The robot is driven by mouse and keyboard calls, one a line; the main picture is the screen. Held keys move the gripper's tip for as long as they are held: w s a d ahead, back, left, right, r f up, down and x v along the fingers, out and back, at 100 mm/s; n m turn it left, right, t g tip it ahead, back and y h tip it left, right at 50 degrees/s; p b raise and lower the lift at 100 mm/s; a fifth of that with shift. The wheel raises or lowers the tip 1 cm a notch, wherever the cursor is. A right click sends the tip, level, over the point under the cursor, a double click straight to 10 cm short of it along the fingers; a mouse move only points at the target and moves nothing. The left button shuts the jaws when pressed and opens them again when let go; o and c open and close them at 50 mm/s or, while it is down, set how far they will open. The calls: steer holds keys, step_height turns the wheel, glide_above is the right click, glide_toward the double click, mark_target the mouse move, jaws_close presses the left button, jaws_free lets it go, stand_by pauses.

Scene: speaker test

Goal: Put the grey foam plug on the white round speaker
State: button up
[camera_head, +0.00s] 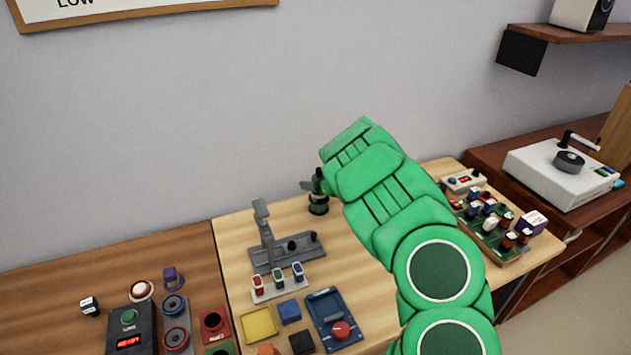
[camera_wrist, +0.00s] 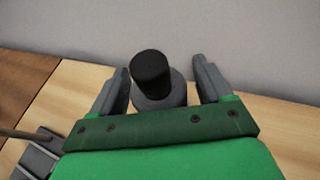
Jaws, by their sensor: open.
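A dark grey-black cylinder (camera_wrist: 151,66) on a wider grey round base (camera_wrist: 165,103) stands between my fingers in the wrist view. It may be the grey foam plug, but I cannot be sure. In the head view a small dark upright thing (camera_head: 318,207) at the back of the light wooden table appears to be the same object. My gripper (camera_wrist: 163,74) is open, with one finger on each side of the cylinder and visible gaps. In the head view my green arm partly hides this area. A white round piece with a reddish ring (camera_head: 141,290), possibly the white round speaker, lies at the left.
A grey stand (camera_head: 284,253) with an upright post is left of my arm. Colored blocks and a blue tray (camera_head: 324,304) lie in front. A black box with a red display (camera_head: 131,330) stands at the left. A board crowded with small parts (camera_head: 480,238) lies at the right.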

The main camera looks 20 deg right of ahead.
steer(key=v, duration=1.2)
